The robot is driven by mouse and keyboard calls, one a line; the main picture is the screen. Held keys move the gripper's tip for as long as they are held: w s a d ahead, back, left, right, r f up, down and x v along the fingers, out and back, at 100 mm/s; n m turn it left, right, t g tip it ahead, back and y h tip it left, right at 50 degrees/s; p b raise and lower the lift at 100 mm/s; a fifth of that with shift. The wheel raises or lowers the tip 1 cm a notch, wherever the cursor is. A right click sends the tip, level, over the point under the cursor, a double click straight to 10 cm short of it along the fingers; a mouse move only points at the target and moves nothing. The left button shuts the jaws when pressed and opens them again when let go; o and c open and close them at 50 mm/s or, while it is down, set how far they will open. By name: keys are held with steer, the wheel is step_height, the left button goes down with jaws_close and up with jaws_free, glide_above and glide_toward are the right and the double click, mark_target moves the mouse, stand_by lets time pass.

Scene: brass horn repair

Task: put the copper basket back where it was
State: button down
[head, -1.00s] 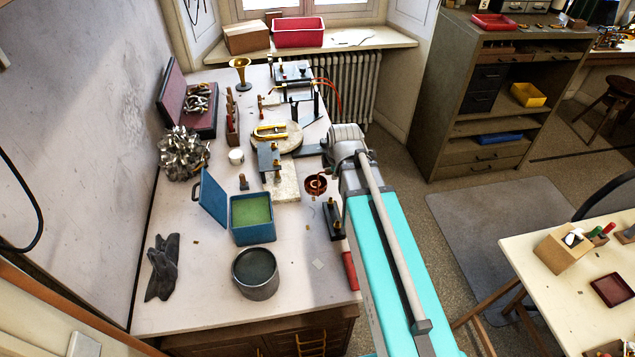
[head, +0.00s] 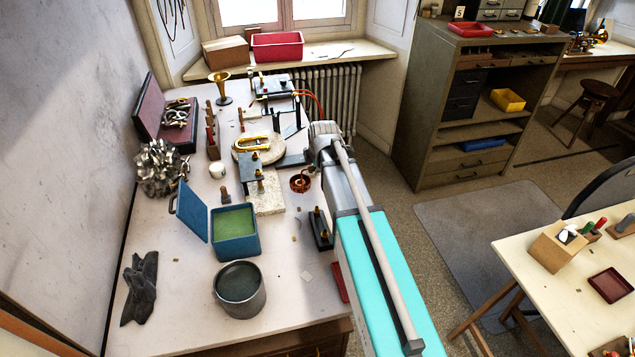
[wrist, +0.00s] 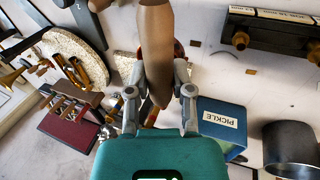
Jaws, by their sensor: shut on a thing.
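The copper basket (head: 300,182) is a small round copper-brown thing in the head view, by the right edge of the workbench, just right of the pale stone slab. My gripper is shut on the basket by a tan-brown tapered part between its fingers (wrist: 160,98) in the wrist view. A dark red-brown bit of the basket (wrist: 179,50) shows behind that part. The rest of the basket is hidden there. In the head view my arm hides the fingers. I cannot tell how high the basket hangs above the bench.
A blue pickle box (head: 234,231) with green contents and open lid, and a grey pot (head: 240,290), stand nearer on the bench. A black stand with brass posts (head: 320,230) is close to my arm. A stone slab (head: 268,202) and round board (head: 257,147) lie left.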

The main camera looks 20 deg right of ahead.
steer(key=shift+w+d+f+b, duration=0.15)
steer(key=shift+w+f+b, duration=0.4)
steer(key=shift+w+f, duration=0.15)
steer(key=shift+w+d+f+b, duration=0.1)
steer(key=shift+w+f+b, duration=0.45)
steer(key=shift+f, duration=0.25)
steer(key=b+x, duration=0.4)
steer(key=shift+s+d, duration=0.15)
steer(key=shift+s, duration=0.2)
steer(key=c, duration=0.5)
jaws_free()
steer(key=shift+r, duration=0.1)
